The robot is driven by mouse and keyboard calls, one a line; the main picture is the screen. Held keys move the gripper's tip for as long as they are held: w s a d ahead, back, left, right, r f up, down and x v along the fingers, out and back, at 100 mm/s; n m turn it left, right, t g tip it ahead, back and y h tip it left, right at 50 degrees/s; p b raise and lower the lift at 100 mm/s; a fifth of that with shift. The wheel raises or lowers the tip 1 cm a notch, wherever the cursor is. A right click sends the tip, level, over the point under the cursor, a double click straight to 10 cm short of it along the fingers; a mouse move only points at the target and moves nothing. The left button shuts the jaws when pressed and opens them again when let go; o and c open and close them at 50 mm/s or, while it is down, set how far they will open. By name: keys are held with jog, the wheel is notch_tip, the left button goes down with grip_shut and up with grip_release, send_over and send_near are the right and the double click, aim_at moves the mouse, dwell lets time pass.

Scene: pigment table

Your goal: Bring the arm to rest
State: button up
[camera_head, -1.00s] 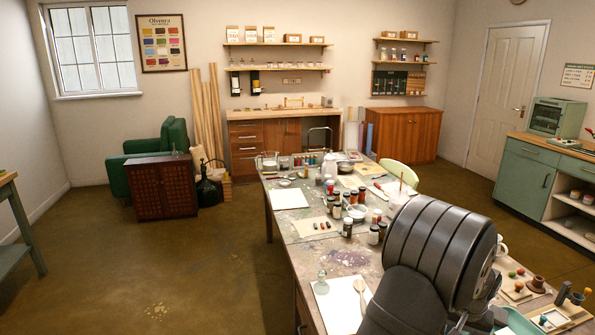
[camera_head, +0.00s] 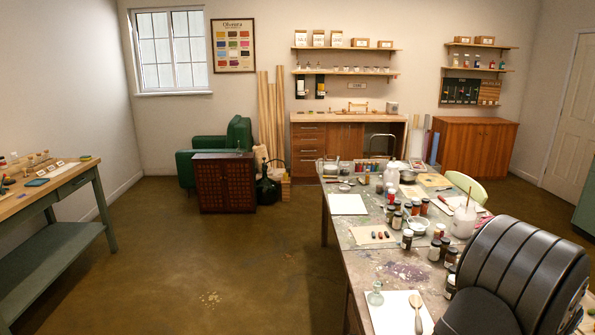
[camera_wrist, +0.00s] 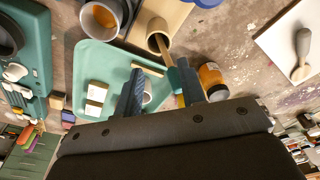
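My arm (camera_head: 525,270) shows in the head view as a dark ribbed housing at the lower right, over the near end of the paint-stained work table (camera_head: 362,262). My gripper (camera_wrist: 160,84) is in the wrist view, with its two blue-grey fingers apart and nothing clearly held between them. Behind the fingers is a green tray (camera_wrist: 100,62) with small pale blocks and a whitish roll. A brown cup with a stick (camera_wrist: 158,38) and an orange-labelled jar (camera_wrist: 212,80) stand close by the fingertips. The fingertips are not visible in the head view.
Floor (camera_head: 240,265) is clear to the left, up to a green side bench (camera_head: 75,183).

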notch_tip(320, 180, down, 3)
jog(key=shift+f, duration=0.15)
notch_tip(320, 180, up, 12)
jog(key=s+a, duration=0.1)
jog(key=f, duration=0.8)
jog(key=w+d+f, duration=0.1)
jog(key=f, duration=0.2)
jog(key=shift+f, duration=0.4)
notch_tip(320, 180, up, 8)
jog(key=w+a+n, duration=0.2)
jog(key=w+a, duration=1.1)
jog(key=a, duration=0.4)
jog(key=w+a+n, duration=0.2)
jog(key=w+a, duration=1.1)
jog(key=a, duration=0.4)
jog(key=w+a+n, duration=0.1)
jog(key=a, duration=1.3)
jog(key=s+a+f+n, duration=0.1)
jog(key=s+a+f, duration=0.1)
jog(key=f, duration=0.3)
jog(key=s+a+f+n+h, duration=0.1)
jog(key=s+a+f, duration=0.1)
jog(key=f, duration=0.3)
jog(key=shift+a+f+n, duration=0.35)
jog(key=shift+a+n, duration=0.05)
jog(key=shift+a, duration=0.45)
